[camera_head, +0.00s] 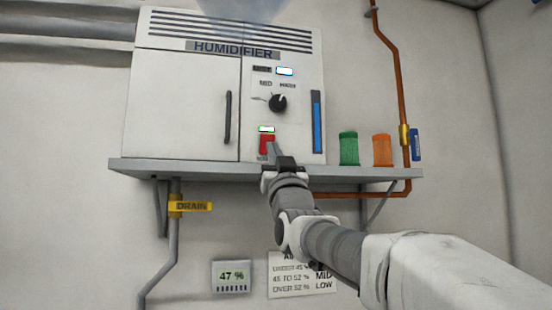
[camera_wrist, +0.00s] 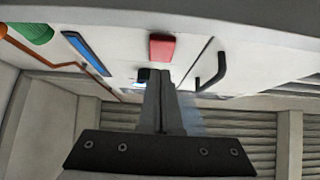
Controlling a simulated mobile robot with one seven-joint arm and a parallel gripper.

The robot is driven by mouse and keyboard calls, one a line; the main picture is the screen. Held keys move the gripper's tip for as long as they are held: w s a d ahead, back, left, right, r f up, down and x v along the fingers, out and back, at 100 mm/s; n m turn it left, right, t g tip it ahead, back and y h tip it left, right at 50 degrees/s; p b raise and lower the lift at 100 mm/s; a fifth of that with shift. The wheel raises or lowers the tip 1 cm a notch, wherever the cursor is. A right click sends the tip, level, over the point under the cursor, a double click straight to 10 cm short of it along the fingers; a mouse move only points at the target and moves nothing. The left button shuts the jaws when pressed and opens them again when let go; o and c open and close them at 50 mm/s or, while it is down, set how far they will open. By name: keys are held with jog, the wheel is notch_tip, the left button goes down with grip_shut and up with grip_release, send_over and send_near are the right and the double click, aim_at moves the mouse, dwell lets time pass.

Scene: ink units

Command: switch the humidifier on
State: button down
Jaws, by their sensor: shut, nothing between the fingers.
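The humidifier (camera_head: 190,95) is a white cabinet on a wall shelf. A red switch (camera_head: 265,145) sits low on its right panel, with a lit green lamp (camera_head: 266,128) just above it. The red switch also shows in the wrist view (camera_wrist: 162,47), just beyond my fingertips. My gripper (camera_head: 272,147) is shut and empty, its tips at the switch and partly covering it. In the wrist view my gripper (camera_wrist: 162,75) is apart from the switch in the picture; I cannot tell whether it touches. A black dial (camera_head: 278,102) and a lit display (camera_head: 285,71) are higher up.
The shelf (camera_head: 140,168) runs under the cabinet. Green (camera_head: 348,149) and orange (camera_head: 382,150) containers stand right of it, near a copper pipe (camera_head: 400,90). A black door handle (camera_head: 228,117) is to the left. Pale mist (camera_head: 250,10) hangs above. A meter (camera_head: 231,276) reads 47 %.

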jog(key=w+f+b+v, duration=0.1)
jog(key=b+v, duration=0.3)
jog(key=v, duration=0.6)
jog(key=shift+f, duration=0.25)
jog(key=shift+s+f, duration=0.1)
jog(key=shift+s, duration=0.05)
jog(key=s+d+f+g+h, duration=0.2)
jog(key=d+f+g, duration=0.1)
jog(key=f, duration=0.5)
jog(key=s+d+f+m+g+h, duration=0.1)
jog(key=s+d+f+g, duration=0.1)
jog(key=f+g, duration=0.35)
jog(key=s+d+f+g+h, duration=0.1)
jog(key=s+d+f+h, duration=0.15)
jog(key=f, duration=0.75)
jog(key=s+d+f+m+g+h, duration=0.1)
jog(key=s+d+f+g, duration=0.2)
jog(key=s+f, duration=0.7)
jog(key=s+d+f+m+g, duration=0.1)
jog(key=s+d+f+g, duration=0.3)
jog(key=s+f+g, duration=0.3)
jog(key=s+f, duration=0.3)
jog(key=f, duration=0.2)
jog(key=shift+f+h, duration=0.2)
jog(key=shift+h, duration=0.15)
jog(key=shift+s+d, duration=0.1)
jog(key=shift+d, duration=0.05)
